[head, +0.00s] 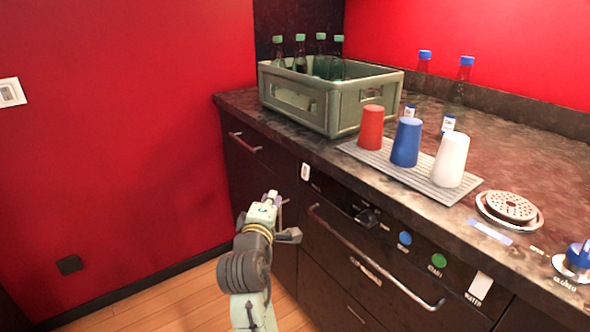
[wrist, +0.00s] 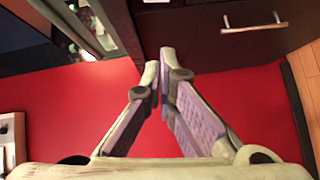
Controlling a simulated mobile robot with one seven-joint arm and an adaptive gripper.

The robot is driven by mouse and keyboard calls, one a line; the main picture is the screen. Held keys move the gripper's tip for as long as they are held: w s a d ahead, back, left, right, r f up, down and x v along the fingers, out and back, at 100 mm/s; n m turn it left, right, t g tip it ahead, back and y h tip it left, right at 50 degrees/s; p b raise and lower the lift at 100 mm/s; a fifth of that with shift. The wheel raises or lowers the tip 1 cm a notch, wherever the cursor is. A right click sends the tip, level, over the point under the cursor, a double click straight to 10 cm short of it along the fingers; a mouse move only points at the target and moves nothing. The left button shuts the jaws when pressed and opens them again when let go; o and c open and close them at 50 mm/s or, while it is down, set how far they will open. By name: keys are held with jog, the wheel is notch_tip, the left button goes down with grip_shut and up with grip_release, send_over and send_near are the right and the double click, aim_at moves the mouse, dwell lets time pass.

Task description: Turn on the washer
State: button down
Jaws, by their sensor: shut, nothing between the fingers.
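The washer is the dark built-in front (head: 330,236) with a long metal handle (head: 372,262) under a black control strip. The strip carries a small white switch-like piece (head: 305,172) at its left end, a black knob (head: 368,215), a blue button (head: 405,238) and a green button (head: 439,261) labelled START. My gripper (head: 279,200) is shut and empty, in front of the cabinet and to the left of the strip, apart from the buttons. In the wrist view the fingertips (wrist: 163,78) meet before the red wall; no washer controls are recognisable there.
On the dark counter (head: 530,165) stand a grey-green crate (head: 340,115) with bottles and a drying mat (head: 392,178) with red, blue and white cups. A round drain-like fitting (head: 510,208) and a blue knob (head: 578,255) are at right. Floor left of my arm is clear.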

jog(key=shift+w+d+f+h, duration=0.3)
jog(key=shift+d, duration=0.2)
jog(key=p, duration=0.2)
send_near(305, 172)
jog(key=w+a, duration=0.4)
jog(key=w, duration=0.1)
jog(key=shift+w+d+f+p, duration=0.2)
jog(key=shift+w+d+f, duration=0.15)
jog(key=shift+w+d, duration=0.25)
jog(key=shift+w+d+f+p, duration=0.2)
jog(key=shift+w+d+f, duration=0.2)
jog(key=shift+d, duration=0.35)
